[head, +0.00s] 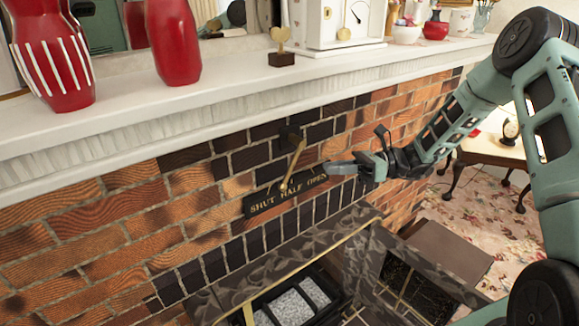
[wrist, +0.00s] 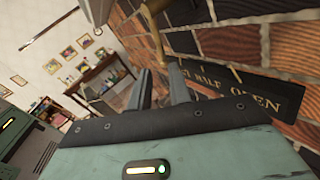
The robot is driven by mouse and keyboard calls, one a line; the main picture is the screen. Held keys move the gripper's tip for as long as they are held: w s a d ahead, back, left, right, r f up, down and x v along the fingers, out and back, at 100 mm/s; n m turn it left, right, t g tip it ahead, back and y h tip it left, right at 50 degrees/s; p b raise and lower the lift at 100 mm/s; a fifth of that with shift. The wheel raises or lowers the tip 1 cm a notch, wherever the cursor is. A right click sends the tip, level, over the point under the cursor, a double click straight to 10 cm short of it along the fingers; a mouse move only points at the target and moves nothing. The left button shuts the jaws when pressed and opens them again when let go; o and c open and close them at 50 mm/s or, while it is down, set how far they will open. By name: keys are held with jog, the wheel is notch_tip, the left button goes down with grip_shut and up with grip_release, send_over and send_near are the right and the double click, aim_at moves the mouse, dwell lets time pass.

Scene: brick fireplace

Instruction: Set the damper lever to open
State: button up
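The damper lever (head: 293,161) is a thin brass rod hanging from a dark pivot on the brick wall. Its lower end is over the black label plate (head: 261,208), around the left part of HALF. The plate reads SHUT, HALF, OPEN from left to right. My gripper (head: 333,168) is right of the lever, near the OPEN end of the plate, apart from the lever in the head view. In the wrist view, my gripper's two dark fingers (wrist: 162,88) stand apart with nothing clearly between them. Brass that looks like the lever (wrist: 156,35) shows just beyond them.
A white mantel shelf (head: 200,100) runs above, holding red vases (head: 172,42), a small heart ornament (head: 281,45) and a white clock (head: 342,22). Below is the dark stone fireplace surround (head: 235,290). A wooden side table (head: 490,150) stands at right on floral carpet.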

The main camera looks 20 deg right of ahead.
aim_at(282, 183)
jog(key=p+x, duration=0.2)
jog(key=x, duration=1.1)
jog(key=shift+a, duration=0.1)
grip_shut()
